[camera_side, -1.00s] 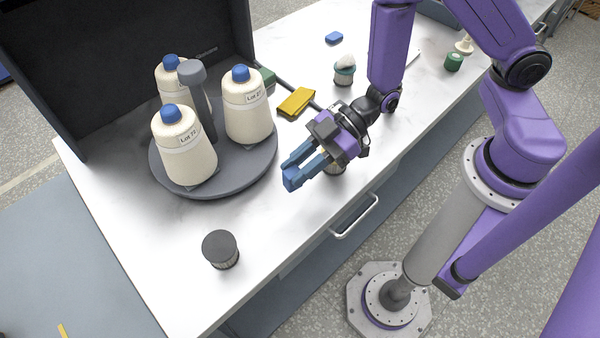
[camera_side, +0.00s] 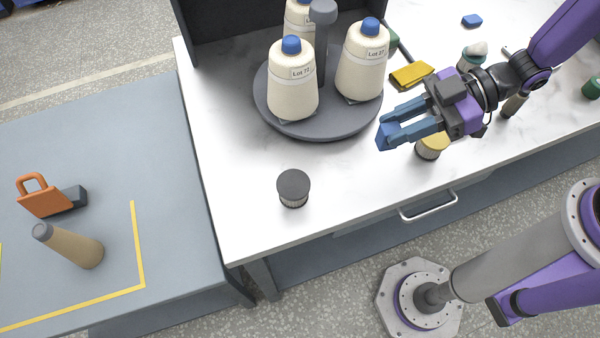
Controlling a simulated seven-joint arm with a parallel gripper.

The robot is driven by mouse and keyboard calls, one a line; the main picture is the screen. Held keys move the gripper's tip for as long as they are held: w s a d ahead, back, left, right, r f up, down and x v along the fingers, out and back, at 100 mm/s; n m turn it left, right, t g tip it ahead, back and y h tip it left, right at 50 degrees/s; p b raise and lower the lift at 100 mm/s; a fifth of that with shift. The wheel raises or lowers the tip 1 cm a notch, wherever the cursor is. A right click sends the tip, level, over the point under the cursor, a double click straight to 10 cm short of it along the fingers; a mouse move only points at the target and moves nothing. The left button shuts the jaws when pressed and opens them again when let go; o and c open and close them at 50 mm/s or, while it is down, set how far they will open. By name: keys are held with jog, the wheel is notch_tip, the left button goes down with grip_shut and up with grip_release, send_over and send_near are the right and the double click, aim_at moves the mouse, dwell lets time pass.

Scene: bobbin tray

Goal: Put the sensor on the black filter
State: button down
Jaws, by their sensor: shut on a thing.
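The black filter (camera_side: 293,188) is a short ribbed cylinder with a dark flat top. It stands upright on the white bench, left of my gripper in the side view. My gripper (camera_side: 387,136) is shut on a small blue block at its fingertips, apparently the sensor. The fingers hide part of the block. The gripper is above the bench, to the right of the black filter and apart from it.
A yellow-topped filter (camera_side: 432,146) stands just beside my gripper. A grey round tray (camera_side: 345,128) with several cream bobbins is behind. Bench around the black filter is clear.

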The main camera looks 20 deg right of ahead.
jog(key=s+a+r+n+g, duration=0.1)
jog(key=s+a+r+g, duration=0.1)
jog(key=s+a+r, duration=0.3)
send_over(302, 180)
jog(key=f, duration=0.8)
jog(key=shift+s+d+f, duration=0.25)
jog(key=shift+w+a+f, duration=0.2)
jog(key=shift+a+f, duration=0.05)
jog(key=shift+f, duration=1.7)
jog(key=shift+f, duration=0.1)
jog(key=c, duration=0.9)
grip_release()
